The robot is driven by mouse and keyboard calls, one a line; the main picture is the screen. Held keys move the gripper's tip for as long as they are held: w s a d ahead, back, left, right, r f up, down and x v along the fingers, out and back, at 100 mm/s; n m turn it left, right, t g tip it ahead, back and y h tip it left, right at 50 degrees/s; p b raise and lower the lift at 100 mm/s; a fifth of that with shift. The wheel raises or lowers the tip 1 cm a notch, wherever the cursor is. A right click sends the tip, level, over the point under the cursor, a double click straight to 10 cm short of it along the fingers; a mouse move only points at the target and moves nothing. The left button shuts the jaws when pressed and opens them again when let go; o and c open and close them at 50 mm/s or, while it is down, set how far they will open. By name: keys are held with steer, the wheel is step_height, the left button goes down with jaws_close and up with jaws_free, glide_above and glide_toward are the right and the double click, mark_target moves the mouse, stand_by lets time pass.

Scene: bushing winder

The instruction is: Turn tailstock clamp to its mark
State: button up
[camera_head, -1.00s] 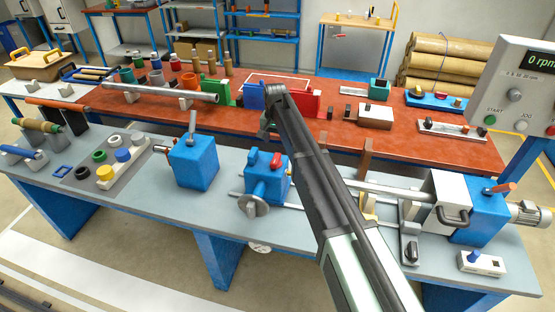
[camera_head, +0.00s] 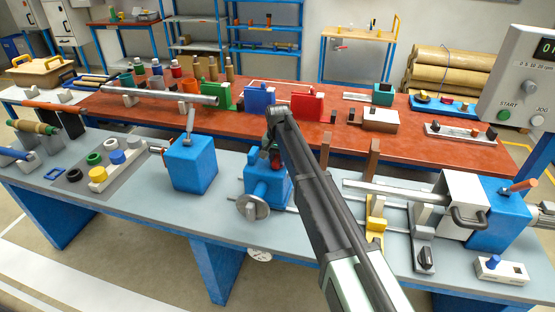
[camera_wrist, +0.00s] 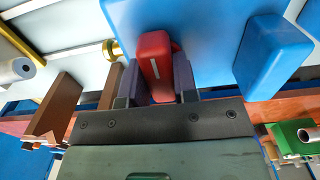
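The tailstock (camera_head: 269,187) is a blue block with a grey handwheel (camera_head: 252,207) on its front, in the middle of the grey bench. Its clamp is taken to be the red handle on top. In the wrist view the red clamp handle (camera_wrist: 155,62), with a white line on it, stands tilted between the two dark fingers of my gripper (camera_wrist: 159,88). The handle fills the gap. I cannot tell whether the fingers press on it. In the head view my gripper (camera_head: 269,152) is down at the top of the tailstock and hides most of the handle. No separate target mark is clear.
A blue block with a grey lever (camera_head: 193,165) stands to the left. A blue lug (camera_wrist: 272,55) rises beside the handle in the wrist view. Brown uprights (camera_head: 372,165) and the winder head (camera_head: 460,205) stand to the right. A red table (camera_head: 240,125) lies behind.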

steer(key=shift+c, duration=0.8)
steer(key=shift+n, duration=0.3)
steer(key=n, duration=0.8)
steer(key=shift+n, duration=0.4)
steer(key=n, duration=0.4)
steer(key=shift+n, duration=2.3)
